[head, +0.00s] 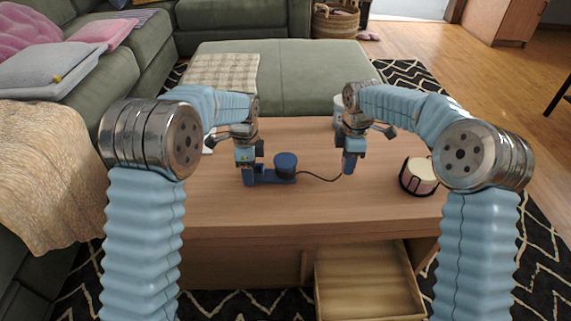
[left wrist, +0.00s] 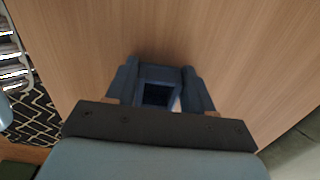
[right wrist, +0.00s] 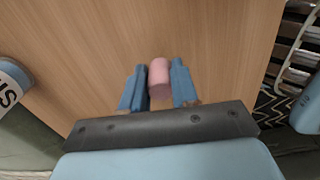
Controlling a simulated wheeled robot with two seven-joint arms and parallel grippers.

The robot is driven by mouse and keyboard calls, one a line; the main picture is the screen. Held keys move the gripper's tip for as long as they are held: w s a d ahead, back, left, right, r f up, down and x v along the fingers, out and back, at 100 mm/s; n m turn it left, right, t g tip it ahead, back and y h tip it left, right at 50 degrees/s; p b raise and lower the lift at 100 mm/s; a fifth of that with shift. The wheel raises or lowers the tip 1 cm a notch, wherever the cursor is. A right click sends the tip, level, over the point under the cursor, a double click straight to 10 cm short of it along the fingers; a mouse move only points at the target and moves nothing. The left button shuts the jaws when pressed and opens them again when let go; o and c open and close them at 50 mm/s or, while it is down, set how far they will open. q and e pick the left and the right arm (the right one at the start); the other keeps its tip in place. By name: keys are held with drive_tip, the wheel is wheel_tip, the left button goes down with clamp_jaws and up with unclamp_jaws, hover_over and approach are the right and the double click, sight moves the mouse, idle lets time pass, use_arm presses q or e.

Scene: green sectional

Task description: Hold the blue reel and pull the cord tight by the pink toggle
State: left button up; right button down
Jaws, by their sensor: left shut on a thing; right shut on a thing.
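The blue reel (head: 286,161) stands on a blue base on the wooden table. My left gripper (head: 249,178) is shut on the left end of that base; in the left wrist view a dark blue part (left wrist: 157,93) sits between the fingers. A dark cord (head: 318,177) runs from the reel to my right gripper (head: 348,166) and sags in a shallow curve. My right gripper is shut on the pink toggle (right wrist: 159,78), which shows between its fingertips in the right wrist view. In the head view the fingers hide the toggle.
A round pink-and-cream item in a black wire holder (head: 419,176) stands right of my right gripper. A white cylinder (head: 341,105) stands behind that gripper, partly hidden. An open drawer (head: 368,285) juts from the table front. The table (head: 230,207) is clear in front of the reel.

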drive_tip(key=shift+f, duration=1.05)
drive_tip(key=c, duration=0.8)
unclamp_jaws()
drive_tip(key=shift+r, duration=0.1)
wheel_tip(320, 180, up, 12)
drive_tip(key=shift+f, duration=0.1)
use_arm(q)
drive_tip(key=o, duration=1.1)
drive_tip(key=shift+o, duration=0.2)
